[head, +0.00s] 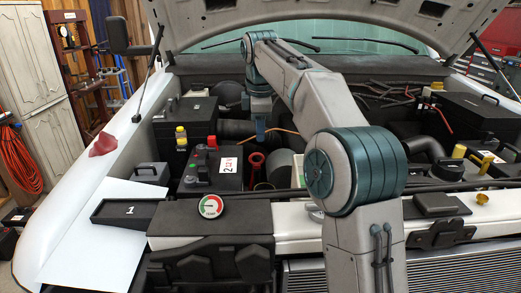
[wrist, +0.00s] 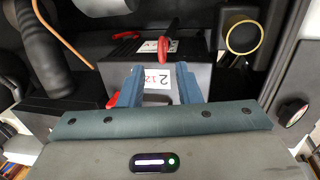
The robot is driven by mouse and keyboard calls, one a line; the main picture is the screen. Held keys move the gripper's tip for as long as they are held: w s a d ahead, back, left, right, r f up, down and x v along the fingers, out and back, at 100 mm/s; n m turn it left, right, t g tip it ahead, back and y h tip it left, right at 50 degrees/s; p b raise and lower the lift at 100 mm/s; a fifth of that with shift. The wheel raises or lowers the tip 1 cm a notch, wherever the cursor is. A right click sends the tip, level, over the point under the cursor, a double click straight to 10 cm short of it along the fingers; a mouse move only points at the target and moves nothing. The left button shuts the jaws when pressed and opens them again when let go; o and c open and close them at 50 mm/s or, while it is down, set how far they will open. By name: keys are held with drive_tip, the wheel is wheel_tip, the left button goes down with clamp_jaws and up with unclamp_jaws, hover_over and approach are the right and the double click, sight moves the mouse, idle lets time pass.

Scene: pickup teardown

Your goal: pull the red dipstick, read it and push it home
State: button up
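The red dipstick (head: 257,160) shows in the head view as a red loop handle standing upright in the engine bay, right of the black battery. Its lower part is hidden. My gripper (head: 261,138) hangs pointing down in the head view, above and behind the loop as seen from here, apart from it. In the wrist view my gripper (wrist: 160,74) is open, with nothing between its blue fingers. A red piece with a dark rod (wrist: 168,46) shows just beyond the fingertips; I cannot tell whether it is the dipstick handle.
The black battery (head: 200,174) with a white label stands close left of the dipstick. A round dial (head: 210,206) sits at the front edge, and a tray marked 1 (head: 130,211) is left of it. The raised hood (head: 330,18) is overhead.

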drive_tip(key=f, duration=0.3)
drive_tip(key=w+f, duration=0.1)
drive_tip(key=f, duration=0.2)
drive_tip(key=shift+w+f, duration=0.15)
drive_tip(key=shift+f, duration=0.05)
drive_tip(key=shift+r, duration=0.1)
clamp_jaws()
